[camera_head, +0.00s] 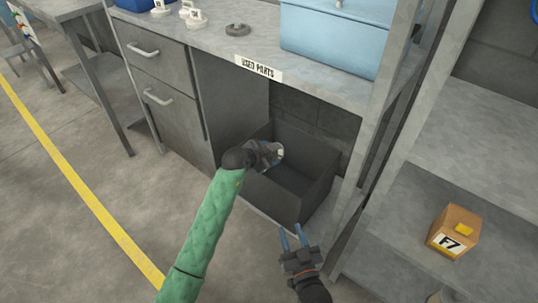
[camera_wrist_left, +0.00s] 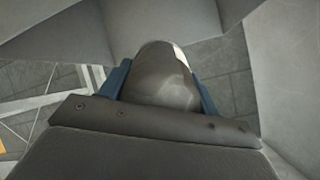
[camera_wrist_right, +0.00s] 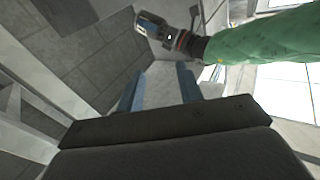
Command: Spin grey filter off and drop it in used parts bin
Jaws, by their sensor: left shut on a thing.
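My left gripper (camera_head: 268,155) is shut on the grey filter (camera_head: 277,151), a rounded grey canister. In the left wrist view the filter (camera_wrist_left: 162,78) sits between the two blue fingers. In the head view the gripper and filter are over the left part of the open grey used parts bin (camera_head: 315,158). The bin stands under the counter, below the "USED PARTS" label (camera_head: 258,67). My right gripper (camera_head: 291,237) is open and empty, in front of the bin and below it in the picture. Its two blue fingers (camera_wrist_right: 158,88) are apart in the right wrist view.
A drawer cabinet (camera_head: 165,95) stands left of the bin. A light blue box (camera_head: 335,38) and a dark ring (camera_head: 238,30) are on the counter. A box marked F7 (camera_head: 453,232) sits on the right shelf. Shelf posts (camera_head: 385,110) stand right of the bin. Floor at left is clear.

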